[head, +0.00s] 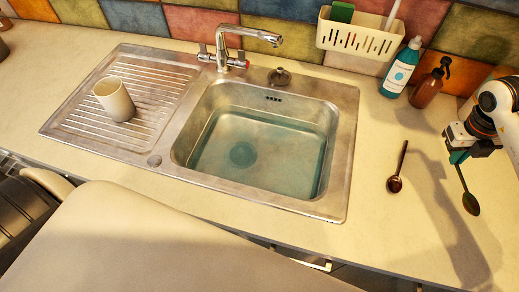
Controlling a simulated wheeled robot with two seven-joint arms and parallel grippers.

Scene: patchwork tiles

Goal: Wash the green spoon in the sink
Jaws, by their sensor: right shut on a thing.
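The green spoon (470,204) hangs bowl down from my right gripper (459,158) at the right side of the picture. The gripper is shut on the upper end of its handle and holds it over the counter, right of the sink. The steel sink (351,120) is in the middle and holds clear, slightly blue-green water (255,150). The tap (222,48) stands behind the basin, its spout pointing right. My left gripper is not in view.
A dark brown spoon (395,183) lies on the counter between sink and gripper. A teal bottle (402,70) and a brown spray bottle (428,86) stand behind. A white caddy (357,37) holds a green sponge (341,12). A cup (115,100) stands on the drainer (75,122).

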